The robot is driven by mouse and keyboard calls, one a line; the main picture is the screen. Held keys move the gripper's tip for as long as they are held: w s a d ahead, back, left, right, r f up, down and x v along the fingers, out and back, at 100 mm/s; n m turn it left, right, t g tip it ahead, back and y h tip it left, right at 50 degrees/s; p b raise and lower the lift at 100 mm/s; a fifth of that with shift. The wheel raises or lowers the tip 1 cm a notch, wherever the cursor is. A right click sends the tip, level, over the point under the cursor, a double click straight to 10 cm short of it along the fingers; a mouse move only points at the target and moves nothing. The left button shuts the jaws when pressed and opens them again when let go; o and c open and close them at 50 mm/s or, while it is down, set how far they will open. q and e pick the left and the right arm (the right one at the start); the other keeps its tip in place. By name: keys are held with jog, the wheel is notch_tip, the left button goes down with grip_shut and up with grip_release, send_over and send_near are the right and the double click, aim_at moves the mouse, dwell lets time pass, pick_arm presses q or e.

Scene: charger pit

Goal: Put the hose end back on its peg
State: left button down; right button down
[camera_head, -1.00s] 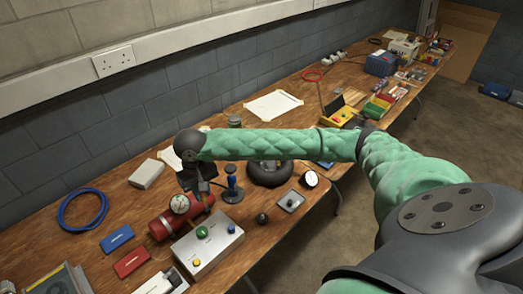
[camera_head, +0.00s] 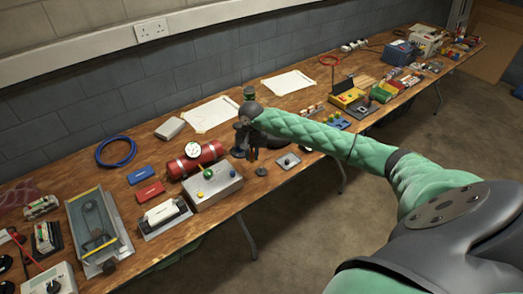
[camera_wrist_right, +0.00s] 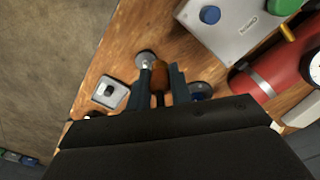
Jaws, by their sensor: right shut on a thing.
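My right gripper (camera_head: 253,154) is over the bench, to the right of the red cylinder. In the right wrist view its two fingers (camera_wrist_right: 160,90) are shut on a small orange-brown piece with a dark lower part, seemingly the hose end (camera_wrist_right: 160,75). A small round post (camera_wrist_right: 146,58) stands just beyond the fingertips; it also shows dark in the head view (camera_head: 261,171). A dark round base with a blue part (camera_wrist_right: 200,90) is right beside the fingers. I cannot tell which of these is the peg. The hose itself is not clear. My left gripper is not in view.
A grey control box (camera_head: 212,184) and the red cylinder (camera_head: 196,160) with a gauge are left of the gripper. A small plate with a knob (camera_head: 288,160) is close on its right, near the bench's front edge. Papers (camera_head: 210,114) lie behind. A blue coil (camera_head: 116,151) is farther left.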

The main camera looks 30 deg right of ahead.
jog(key=shift+m, duration=0.7)
jog(key=d, duration=0.1)
jog(key=d+f, duration=0.1)
jog(key=d, duration=0.2)
jog(key=shift+d+f, duration=0.2)
jog(key=shift+f, duration=1.55)
jog(key=shift+w+f, duration=0.1)
jog(key=shift+f, duration=0.65)
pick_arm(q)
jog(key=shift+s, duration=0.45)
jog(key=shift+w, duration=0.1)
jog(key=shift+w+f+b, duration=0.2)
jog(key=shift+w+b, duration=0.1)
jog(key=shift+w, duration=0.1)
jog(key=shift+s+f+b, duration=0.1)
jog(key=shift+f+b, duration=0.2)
